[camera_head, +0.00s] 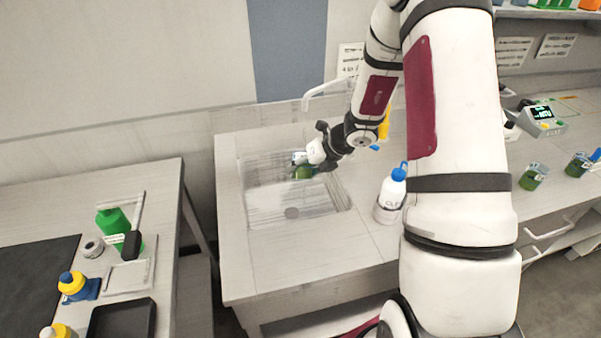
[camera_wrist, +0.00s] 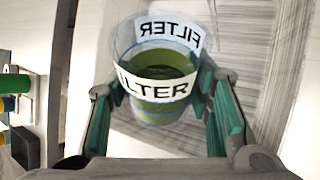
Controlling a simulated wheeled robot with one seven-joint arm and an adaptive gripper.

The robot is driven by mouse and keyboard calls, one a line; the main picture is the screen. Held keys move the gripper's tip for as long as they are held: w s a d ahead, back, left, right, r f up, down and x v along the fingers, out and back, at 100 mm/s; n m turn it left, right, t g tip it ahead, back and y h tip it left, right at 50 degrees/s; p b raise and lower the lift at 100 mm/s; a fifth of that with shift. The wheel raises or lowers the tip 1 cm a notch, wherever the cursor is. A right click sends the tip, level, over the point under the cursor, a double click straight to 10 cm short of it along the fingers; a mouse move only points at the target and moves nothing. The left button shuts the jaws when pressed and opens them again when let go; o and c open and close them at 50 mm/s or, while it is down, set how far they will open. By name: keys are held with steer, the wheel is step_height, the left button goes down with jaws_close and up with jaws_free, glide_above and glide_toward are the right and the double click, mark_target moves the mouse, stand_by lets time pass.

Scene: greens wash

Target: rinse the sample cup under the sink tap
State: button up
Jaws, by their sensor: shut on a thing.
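My gripper (camera_wrist: 160,108) is shut on the sample cup (camera_wrist: 158,88), a clear cup with a white band reading FILTER. Green liquid or residue shows inside it in the wrist view. In the head view the cup (camera_head: 303,172) shows green and is held over the sink basin (camera_head: 265,205). My gripper (camera_head: 312,160) reaches it from the right. The tap (camera_head: 325,90) is a pale spout behind the sink, partly hidden by my arm. I see no water stream.
A white bottle with a blue cap (camera_head: 391,195) stands right of the sink. Two green-filled cups, one here (camera_head: 532,177), and a device with a display (camera_head: 542,118) are at the far right. A separate left table holds a green bottle (camera_head: 115,225) and a black tray (camera_head: 122,320).

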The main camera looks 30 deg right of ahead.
steer(key=shift+w+d+f+b, duration=0.25)
steer(key=shift+w+d+b, duration=0.2)
steer(key=shift+w, duration=0.3)
steer(key=shift+w+d+f+b, duration=0.3)
steer(key=shift+w+d, duration=0.1)
steer(key=shift+w, duration=0.4)
steer(key=shift+w+d+f+b, duration=0.25)
steer(key=shift+w+d+b, duration=0.2)
steer(key=shift+w, duration=0.3)
steer(key=s+r+p, duration=0.3)
steer(key=s+p, duration=0.1)
steer(key=s, duration=0.6)
steer(key=shift+d+p, duration=0.3)
steer(key=shift+d, duration=0.1)
stand_by(0.7)
